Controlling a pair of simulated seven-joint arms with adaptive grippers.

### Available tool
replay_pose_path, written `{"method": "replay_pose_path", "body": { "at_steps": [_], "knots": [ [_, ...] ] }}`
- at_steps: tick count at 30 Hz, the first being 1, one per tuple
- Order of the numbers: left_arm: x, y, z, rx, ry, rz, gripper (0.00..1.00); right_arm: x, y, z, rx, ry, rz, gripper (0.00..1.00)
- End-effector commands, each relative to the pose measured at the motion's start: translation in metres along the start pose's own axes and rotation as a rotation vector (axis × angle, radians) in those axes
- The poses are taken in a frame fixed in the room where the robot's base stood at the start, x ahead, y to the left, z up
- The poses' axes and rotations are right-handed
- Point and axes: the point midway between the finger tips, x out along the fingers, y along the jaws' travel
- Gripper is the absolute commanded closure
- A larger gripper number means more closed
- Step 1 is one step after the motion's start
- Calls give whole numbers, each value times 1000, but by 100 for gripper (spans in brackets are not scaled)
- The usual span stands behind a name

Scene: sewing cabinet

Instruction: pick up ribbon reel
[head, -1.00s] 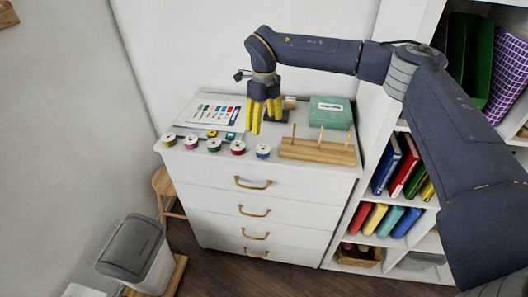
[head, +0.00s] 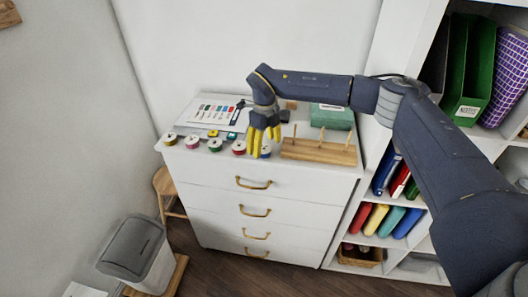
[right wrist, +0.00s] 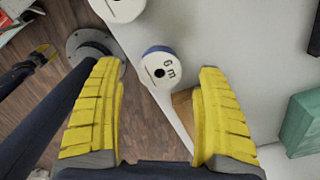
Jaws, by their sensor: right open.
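A row of small white ribbon reels with coloured ribbon lies along the front of the white cabinet top. The blue-edged reel (head: 265,152) is at the right end, partly hidden by my right gripper (head: 260,153). In the right wrist view this reel (right wrist: 161,66), marked "6 m", shows beyond and between the spread yellow fingers of the right gripper (right wrist: 160,105), and neither finger visibly touches it. The red reel (head: 239,148) is just left of it. A small yellow-tipped part at the wrist view's left edge looks like my left gripper (right wrist: 42,54); its jaws are too small to read.
A wooden peg rack (head: 318,152) stands close right of the blue reel. A green box (head: 332,118) sits behind it, and a printed sheet (head: 212,110) lies at the back left. Shelves with books (head: 395,175) flank the cabinet on the right. The cabinet's front edge is close to the reels.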

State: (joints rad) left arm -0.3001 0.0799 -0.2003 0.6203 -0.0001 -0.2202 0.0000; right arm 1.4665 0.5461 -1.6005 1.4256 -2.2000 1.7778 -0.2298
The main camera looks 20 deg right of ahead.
Motion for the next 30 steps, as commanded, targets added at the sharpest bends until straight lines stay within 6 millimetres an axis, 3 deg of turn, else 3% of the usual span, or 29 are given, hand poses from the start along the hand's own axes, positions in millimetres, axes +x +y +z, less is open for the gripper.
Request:
{"method": "replay_pose_path", "body": {
  "at_steps": [6,14,28,30],
  "knots": [
    [0,0,-1,0,1,0,68,26,1,0,1,1,1,26],
    [0,0,-1,0,1,0,68,28,0,0,0,0,0,26],
    [0,0,-1,0,1,0,68,28,1,0,0,1,1,79],
    [0,0,-1,0,1,0,68,28,1,0,0,1,1,81]
  ]
}}
